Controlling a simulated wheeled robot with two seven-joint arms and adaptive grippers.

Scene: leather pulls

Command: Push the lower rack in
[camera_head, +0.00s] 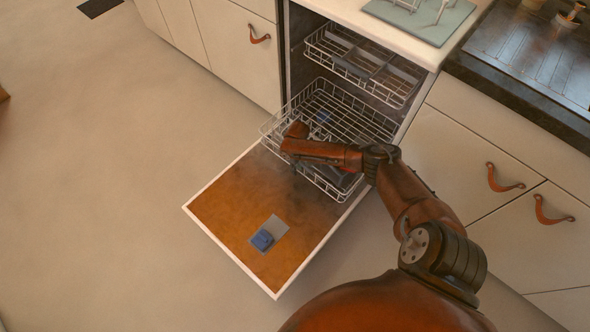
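The lower rack (345,109) is a white wire basket, pulled partly out of the open dishwasher over its lowered door (230,204). Its back part is still within the opening. My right arm reaches in from the bottom right, across the rack's front right part. A small blue item lies inside the rack. My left gripper is not in view.
The upper rack (365,66) sits above, inside the dishwasher. The door's brown inner face carries a blue dispenser cap (262,240). Cabinets with leather pulls (505,178) stand on both sides.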

